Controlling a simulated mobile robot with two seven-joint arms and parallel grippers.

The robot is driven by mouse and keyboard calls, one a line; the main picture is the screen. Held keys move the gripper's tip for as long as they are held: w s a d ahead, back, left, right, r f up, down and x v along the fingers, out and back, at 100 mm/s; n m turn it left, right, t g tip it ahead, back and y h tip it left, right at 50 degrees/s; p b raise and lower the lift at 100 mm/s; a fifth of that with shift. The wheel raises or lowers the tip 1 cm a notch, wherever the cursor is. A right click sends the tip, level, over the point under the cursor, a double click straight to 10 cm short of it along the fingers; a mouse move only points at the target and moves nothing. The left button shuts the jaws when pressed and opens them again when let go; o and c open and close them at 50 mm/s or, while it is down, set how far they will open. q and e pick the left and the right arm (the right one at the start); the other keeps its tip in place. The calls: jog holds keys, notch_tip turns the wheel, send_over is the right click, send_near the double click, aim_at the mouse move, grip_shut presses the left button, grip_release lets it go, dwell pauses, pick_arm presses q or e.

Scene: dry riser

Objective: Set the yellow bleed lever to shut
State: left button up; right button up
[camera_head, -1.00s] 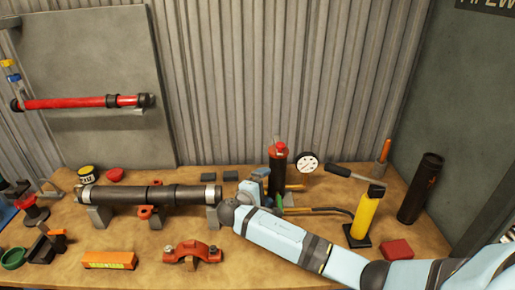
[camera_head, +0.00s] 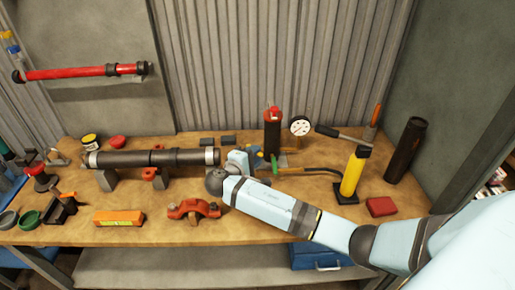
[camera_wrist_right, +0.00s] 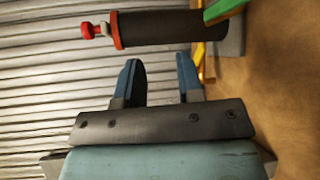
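A dark upright cylinder with a red top (camera_head: 272,130) stands at the back of the bench; it lies sideways in the right wrist view (camera_wrist_right: 172,28). A green lever-like part (camera_head: 275,163) is at its foot, also in the wrist view (camera_wrist_right: 225,9). A small yellow piece (camera_wrist_right: 199,62) shows beside one fingertip in the wrist view; I take it for the bleed lever, but its setting cannot be told. My right gripper (camera_wrist_right: 160,68) is open and empty, its fingers apart, just short of the cylinder. My forearm hides part of this area in the head view. My left gripper is out of view.
A round gauge (camera_head: 300,126) and a yellow bottle-like cylinder (camera_head: 354,172) stand right of the red-topped cylinder. A dark pipe (camera_head: 150,158) rests on supports to the left. A red clamp (camera_head: 194,209) and an orange block (camera_head: 119,218) lie in front.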

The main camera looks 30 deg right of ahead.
jog(key=s+f+p+v, duration=0.1)
jog(key=p+v, duration=0.3)
jog(key=v, duration=0.7)
jog(key=shift+s+d+f, duration=0.2)
jog(key=shift+s+f, duration=0.1)
jog(key=shift+f, duration=0.15)
dwell(0.4)
jog(key=shift+f, duration=0.1)
